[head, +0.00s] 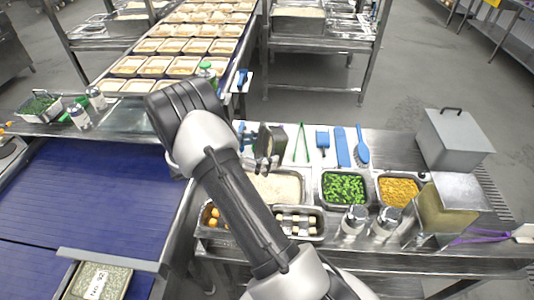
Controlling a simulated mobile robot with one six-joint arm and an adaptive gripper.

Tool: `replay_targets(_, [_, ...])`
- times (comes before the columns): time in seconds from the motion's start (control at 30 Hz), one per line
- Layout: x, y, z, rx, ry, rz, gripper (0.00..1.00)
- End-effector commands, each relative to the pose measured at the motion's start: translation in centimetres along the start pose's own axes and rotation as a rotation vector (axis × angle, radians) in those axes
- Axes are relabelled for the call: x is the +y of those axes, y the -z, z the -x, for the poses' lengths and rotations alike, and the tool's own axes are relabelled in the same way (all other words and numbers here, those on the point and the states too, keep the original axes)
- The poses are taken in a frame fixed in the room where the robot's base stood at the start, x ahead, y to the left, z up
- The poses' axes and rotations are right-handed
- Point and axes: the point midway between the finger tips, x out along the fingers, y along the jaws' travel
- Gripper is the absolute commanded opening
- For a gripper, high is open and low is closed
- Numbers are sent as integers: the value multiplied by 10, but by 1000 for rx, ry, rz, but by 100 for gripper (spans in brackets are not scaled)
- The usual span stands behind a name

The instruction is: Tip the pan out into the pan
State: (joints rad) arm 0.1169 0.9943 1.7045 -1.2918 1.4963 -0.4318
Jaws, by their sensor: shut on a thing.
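My gripper (264,163) is partly hidden by my own arm and is above the back part of the rice pan. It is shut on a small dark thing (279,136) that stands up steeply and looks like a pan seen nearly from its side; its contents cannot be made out. Below is a steel pan of white rice (281,188), set in the steel counter. My arm covers its left part. I cannot tell whether the held thing touches the rice.
Right of the rice are pans of green vegetables (343,187) and yellow food (399,191). In front are a tray of pale pieces (297,222) and shakers (354,220). Blue tools (341,146) lie behind. A blue conveyor (90,200) runs at left.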

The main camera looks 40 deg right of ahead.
Motion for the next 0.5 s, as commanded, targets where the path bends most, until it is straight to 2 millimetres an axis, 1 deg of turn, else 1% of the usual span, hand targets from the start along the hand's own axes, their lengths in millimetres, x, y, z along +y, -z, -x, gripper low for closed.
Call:
replay_targets(0.03, [0,3,2,-24,-2,0,47])
replay_targets(0.1, [0,4,4,-58,0,1,47])
replay_targets(0.5, [0,2,15,-203,0,0,47])
